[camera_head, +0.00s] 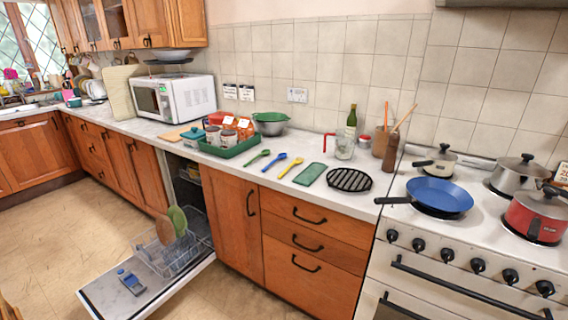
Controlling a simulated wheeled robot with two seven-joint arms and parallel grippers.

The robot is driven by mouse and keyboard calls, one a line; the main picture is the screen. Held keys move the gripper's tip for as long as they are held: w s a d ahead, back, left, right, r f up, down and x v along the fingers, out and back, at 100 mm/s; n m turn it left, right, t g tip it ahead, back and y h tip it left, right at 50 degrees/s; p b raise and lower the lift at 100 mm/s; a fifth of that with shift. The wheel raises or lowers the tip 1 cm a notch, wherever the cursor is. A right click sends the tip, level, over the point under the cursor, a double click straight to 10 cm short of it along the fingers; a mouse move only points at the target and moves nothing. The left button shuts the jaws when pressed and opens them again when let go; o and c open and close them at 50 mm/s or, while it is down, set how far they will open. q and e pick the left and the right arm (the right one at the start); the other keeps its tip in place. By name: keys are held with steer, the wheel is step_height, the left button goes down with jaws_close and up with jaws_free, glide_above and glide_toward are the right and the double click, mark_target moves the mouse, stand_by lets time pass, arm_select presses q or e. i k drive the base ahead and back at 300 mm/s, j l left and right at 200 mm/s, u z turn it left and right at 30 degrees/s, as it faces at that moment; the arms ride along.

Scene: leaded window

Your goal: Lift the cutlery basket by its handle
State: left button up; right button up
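The dishwasher stands open, its door (105,295) folded down flat near the floor. A light grey wire rack or basket (180,262) sits over the inner part of the door. A brown rounded flat piece (165,230) and a green one (177,220) stand upright in it. I cannot make out a separate cutlery basket or its handle for sure. A small blue and grey object (131,282) lies on the door. Neither of my grippers is in view.
The counter above holds a green tray (228,151) with mugs, several coloured spoons, a black trivet (349,180) and a microwave (175,98). The stove (470,250) with pans is at right. The floor (60,225) left of the door is clear.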

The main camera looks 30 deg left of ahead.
mark_target(180, 248)
steer(key=l+u, duration=0.1)
steer(key=u, duration=1.85)
steer(key=i+z, duration=0.4)
steer(key=i+j+z, duration=0.15)
steer(key=z, duration=0.25)
steer(key=i+j+z, duration=0.25)
steer(key=z, duration=0.15)
steer(key=i+j, duration=0.45)
steer(key=i+j+z, duration=0.15)
steer(key=i+j, duration=0.3)
steer(key=j, duration=0.15)
steer(key=i+j, duration=0.4)
steer(key=j, duration=0.15)
